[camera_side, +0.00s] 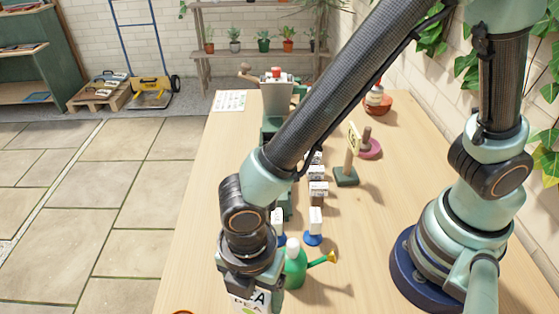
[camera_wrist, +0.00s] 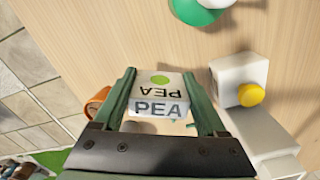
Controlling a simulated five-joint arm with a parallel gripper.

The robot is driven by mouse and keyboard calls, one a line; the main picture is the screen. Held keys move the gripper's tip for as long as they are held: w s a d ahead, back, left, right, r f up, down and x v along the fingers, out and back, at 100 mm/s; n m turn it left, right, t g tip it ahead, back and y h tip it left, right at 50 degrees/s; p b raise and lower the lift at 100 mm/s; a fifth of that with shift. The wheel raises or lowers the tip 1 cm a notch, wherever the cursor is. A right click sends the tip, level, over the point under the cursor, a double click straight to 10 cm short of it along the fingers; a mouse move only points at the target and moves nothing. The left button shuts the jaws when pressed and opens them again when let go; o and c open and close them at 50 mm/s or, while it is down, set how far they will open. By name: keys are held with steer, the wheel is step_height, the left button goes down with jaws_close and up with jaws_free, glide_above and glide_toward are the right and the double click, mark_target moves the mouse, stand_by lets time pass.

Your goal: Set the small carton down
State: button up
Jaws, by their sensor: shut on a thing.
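The small carton (camera_wrist: 158,92) is white with a green dot and the letters PEA. It sits between the two green fingers of my gripper (camera_wrist: 159,82) in the wrist view, and the gripper is shut on it. In the side view my gripper (camera_side: 247,272) points down at the bottom edge of the picture, with part of the carton (camera_side: 250,302) showing below it. The carton's lower end is cut off there, so I cannot tell whether it touches the wooden table (camera_side: 390,225).
A green watering can (camera_side: 296,268) with a yellow spout stands just right of my gripper. In the wrist view, a white block with a yellow knob (camera_wrist: 240,80) is close right of the fingers, and an orange-brown pot (camera_wrist: 96,104) is close left. Small white blocks on blue bases (camera_side: 315,222) stand behind.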

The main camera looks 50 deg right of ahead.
mark_target(257, 307)
steer(key=shift+f, duration=2.15)
steer(key=shift+f, duration=0.1)
steer(key=o, duration=1.3)
